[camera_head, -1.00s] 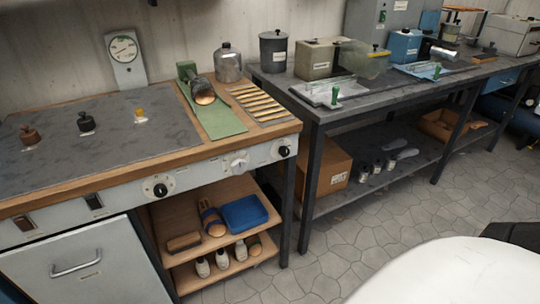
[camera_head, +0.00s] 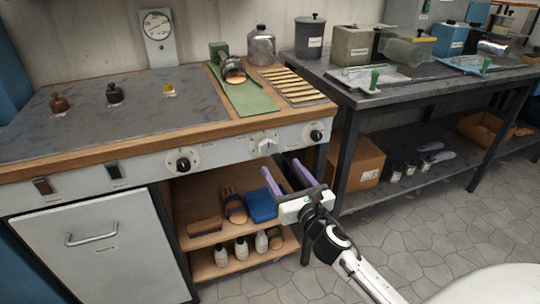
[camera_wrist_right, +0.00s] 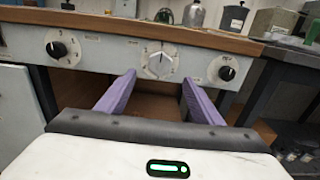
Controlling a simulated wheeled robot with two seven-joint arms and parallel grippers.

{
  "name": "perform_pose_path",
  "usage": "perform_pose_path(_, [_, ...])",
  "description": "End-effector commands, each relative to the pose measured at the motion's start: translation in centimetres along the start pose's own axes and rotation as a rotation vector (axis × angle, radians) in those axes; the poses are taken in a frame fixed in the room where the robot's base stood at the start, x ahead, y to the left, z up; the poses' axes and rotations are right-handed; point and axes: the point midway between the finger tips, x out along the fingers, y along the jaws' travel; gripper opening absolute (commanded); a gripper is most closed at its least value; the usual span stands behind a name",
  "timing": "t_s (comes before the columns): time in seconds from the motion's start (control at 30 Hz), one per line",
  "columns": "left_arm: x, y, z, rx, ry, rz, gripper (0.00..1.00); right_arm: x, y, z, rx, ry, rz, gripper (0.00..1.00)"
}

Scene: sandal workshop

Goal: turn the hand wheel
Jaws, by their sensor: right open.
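The likeliest hand wheel is the pale grey-white knob (camera_head: 265,146) with a raised grip on the bench's front panel, between two black knobs. In the right wrist view this knob (camera_wrist_right: 160,62) sits straight ahead, on a round marked plate. My right gripper (camera_head: 282,168) is open and empty, its purple fingers pointing at the panel just below the knob in the head view. In the wrist view the fingertips (camera_wrist_right: 158,79) stand either side of and below the knob. I see no contact. My left gripper is not in view.
Black knobs stand left (camera_head: 183,162) and right (camera_head: 316,132) of the pale one. An open shelf (camera_head: 205,240) with sandals, bottles and a blue box (camera_head: 262,206) lies below. The wooden bench edge (camera_head: 120,158) juts above the panel. A dark table (camera_head: 400,98) stands at right.

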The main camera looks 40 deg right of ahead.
Motion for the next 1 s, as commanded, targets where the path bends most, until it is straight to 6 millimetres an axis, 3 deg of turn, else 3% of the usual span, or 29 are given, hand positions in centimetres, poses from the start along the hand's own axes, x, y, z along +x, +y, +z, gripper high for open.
perform_pose_path(0.53, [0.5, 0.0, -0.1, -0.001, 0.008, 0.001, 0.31, 8.8, 0.1, 0.1, -0.002, -0.001, 0.001, 0.60])
perform_pose_path(0.97, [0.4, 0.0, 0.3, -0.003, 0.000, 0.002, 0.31, 9.9, 0.1, 0.0, 0.000, 0.002, 0.001, 0.60])
perform_pose_path(1.0, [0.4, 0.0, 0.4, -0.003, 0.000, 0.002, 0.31, 9.9, 0.1, 0.0, 0.000, 0.001, 0.001, 0.55])
